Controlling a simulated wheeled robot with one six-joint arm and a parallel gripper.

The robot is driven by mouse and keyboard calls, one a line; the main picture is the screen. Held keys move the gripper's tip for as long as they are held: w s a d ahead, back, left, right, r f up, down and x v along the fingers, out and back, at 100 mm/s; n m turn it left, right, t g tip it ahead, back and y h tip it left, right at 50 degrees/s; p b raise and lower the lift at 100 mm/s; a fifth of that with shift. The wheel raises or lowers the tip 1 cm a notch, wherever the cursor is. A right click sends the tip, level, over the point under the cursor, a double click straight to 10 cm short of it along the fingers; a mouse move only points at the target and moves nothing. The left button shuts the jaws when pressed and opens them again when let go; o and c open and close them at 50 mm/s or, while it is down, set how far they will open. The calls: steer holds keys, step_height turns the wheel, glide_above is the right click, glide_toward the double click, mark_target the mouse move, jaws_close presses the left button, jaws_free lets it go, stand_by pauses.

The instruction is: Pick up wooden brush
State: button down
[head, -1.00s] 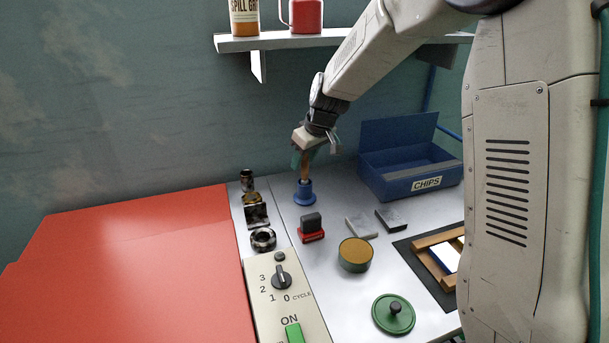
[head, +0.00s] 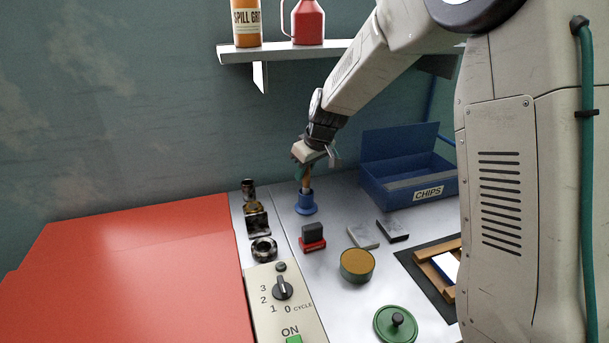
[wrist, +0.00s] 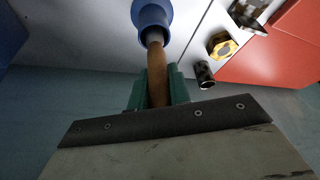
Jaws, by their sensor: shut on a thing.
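The wooden brush (head: 306,184) stands upright with its lower end in a blue holder (head: 306,204) on the pale cart top. In the wrist view the brush's brown handle (wrist: 158,75) runs from between the green fingers into the blue holder (wrist: 152,18). My gripper (head: 304,172) is shut on the handle from above; in the wrist view its green fingers (wrist: 158,90) lie on both sides of it. The brush's lower end is hidden inside the holder.
A blue CHIPS box (head: 410,185) with a raised lid stands to the right. A red and black block (head: 312,237), a round tin (head: 357,265) and a green lid (head: 396,323) lie nearer. Metal parts (head: 263,248) stand at left beside a red cover (head: 130,265). A shelf (head: 290,52) is above.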

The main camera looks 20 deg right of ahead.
step_height(320, 180, up, 6)
steer(key=shift+r, duration=0.25)
steer(key=s+d, duration=0.4)
steer(key=s, duration=0.4)
steer(key=s+d, duration=0.4)
steer(key=s, duration=0.4)
steer(key=shift+s+f, duration=0.1)
